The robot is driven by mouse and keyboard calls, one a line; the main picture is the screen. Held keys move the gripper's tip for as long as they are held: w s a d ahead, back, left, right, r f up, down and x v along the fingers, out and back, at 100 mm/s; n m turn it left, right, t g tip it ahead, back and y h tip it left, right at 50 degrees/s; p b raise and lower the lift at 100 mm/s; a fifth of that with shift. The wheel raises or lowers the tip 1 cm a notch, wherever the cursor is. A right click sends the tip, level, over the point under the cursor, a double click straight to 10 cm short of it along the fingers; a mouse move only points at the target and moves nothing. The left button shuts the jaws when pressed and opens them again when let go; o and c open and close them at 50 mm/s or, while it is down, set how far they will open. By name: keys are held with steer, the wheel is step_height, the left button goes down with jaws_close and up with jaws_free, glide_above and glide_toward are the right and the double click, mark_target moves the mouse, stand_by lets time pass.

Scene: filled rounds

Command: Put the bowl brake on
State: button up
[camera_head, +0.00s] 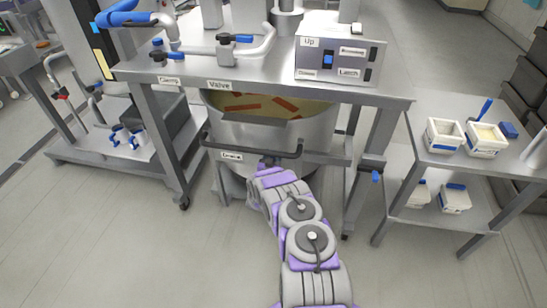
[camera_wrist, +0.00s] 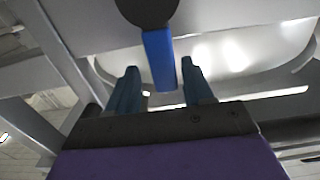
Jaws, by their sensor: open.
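The big metal bowl (camera_head: 262,135) stands under the bench top in the head view, with orange pieces in its contents. A dark push bar (camera_head: 292,154) runs across its front. My arm reaches to the bar's middle; my gripper (camera_head: 268,163) is small and partly hidden there. In the wrist view my gripper (camera_wrist: 160,82) is open, with a dark blue finger on each side. A blue lever (camera_wrist: 158,58) hangs from a dark round hub and shows between the fingers, with gaps on both sides. I cannot tell whether it is the bowl brake.
The steel bench (camera_head: 180,68) carries a control box (camera_head: 339,55) and blue-handled valve pipes (camera_head: 236,39). Another blue handle (camera_head: 376,176) sits by the right bench leg. A side table (camera_head: 425,108) at right holds white containers (camera_head: 444,135). The floor in front is clear.

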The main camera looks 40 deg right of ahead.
steer(key=shift+a+r, duration=0.35)
steer(key=shift+a, duration=0.55)
steer(key=shift+d+f, duration=0.25)
steer(key=shift+d, duration=0.55)
steer(key=c, duration=0.6)
steer(key=shift+a, duration=0.1)
steer(key=shift+c, duration=1.4)
steer(key=shift+w+a+r, duration=0.1)
steer(key=shift+a+r, duration=0.1)
steer(key=shift+a, duration=0.1)
jaws_close()
